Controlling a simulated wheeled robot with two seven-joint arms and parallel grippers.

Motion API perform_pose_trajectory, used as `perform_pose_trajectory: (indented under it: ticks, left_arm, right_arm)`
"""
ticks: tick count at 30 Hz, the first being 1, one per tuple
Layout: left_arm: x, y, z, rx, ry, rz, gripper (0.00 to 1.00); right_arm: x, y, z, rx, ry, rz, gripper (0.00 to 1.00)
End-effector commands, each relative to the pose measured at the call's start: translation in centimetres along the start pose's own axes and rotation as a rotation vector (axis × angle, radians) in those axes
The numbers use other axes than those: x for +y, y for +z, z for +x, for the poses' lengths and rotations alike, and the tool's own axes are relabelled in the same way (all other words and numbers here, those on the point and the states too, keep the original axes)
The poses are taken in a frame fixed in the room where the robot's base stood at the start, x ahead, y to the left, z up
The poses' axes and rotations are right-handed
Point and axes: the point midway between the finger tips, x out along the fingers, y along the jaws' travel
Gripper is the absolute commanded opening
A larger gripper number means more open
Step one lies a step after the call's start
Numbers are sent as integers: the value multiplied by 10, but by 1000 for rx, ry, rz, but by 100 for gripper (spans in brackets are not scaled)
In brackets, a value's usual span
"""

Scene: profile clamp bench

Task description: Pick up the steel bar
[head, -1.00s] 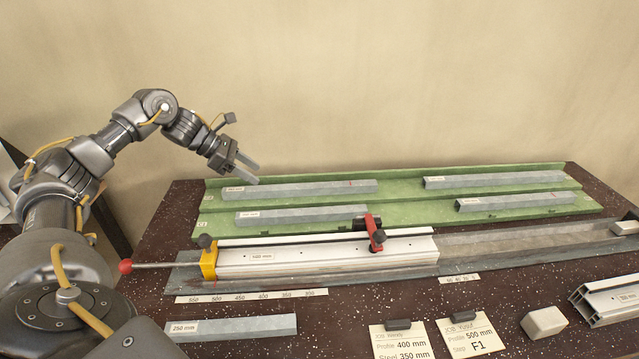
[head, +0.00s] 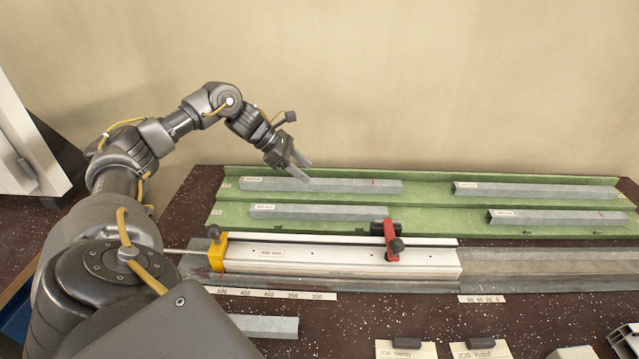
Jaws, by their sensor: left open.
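Several grey steel bars lie in the head view. On the green rack (head: 430,209) are an upper left bar (head: 335,187) with a red mark, a lower left bar (head: 325,212), an upper right bar (head: 535,191) and a lower right bar (head: 555,218). Another steel bar (head: 268,326) lies on the dark bench in front, its left part hidden by my arm. Which bar the task means cannot be told. My left gripper (head: 306,172) is open and empty, its fingers pointing down and right just above the upper left bar. My right gripper is not in view.
A pale aluminium profile (head: 340,262) lies in the clamp fixture in front of the rack, with a yellow end block (head: 217,250) and a red clamp (head: 391,241).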

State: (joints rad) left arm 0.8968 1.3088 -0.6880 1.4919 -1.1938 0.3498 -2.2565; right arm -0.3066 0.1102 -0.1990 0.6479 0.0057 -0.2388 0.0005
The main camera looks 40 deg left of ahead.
Motion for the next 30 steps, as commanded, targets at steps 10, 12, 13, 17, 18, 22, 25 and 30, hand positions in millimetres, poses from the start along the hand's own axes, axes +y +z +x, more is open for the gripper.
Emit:
perform_pose_trajectory:
  ticks: [10,12,13,17,18,22,25,30]
  left_arm:
    - [-1,4,38,0,-3,-1,53]
    - [0,3,45,1,-1,-1,53]
    - [0,3,47,0,0,0,53]
    - [0,3,52,0,0,0,53]
    - [0,3,52,0,1,0,53]
    - [0,2,52,0,1,0,51]
    - [0,2,51,0,1,0,38]
    - [0,2,51,0,1,-1,16]
  right_arm:
    - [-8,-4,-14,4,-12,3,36]
    - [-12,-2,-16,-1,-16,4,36]
    - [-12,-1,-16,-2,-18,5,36]
    - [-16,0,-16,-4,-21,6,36]
    - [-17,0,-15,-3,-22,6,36]
    - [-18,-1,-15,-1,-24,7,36]
    - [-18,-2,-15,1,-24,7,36]
    - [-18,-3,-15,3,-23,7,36]
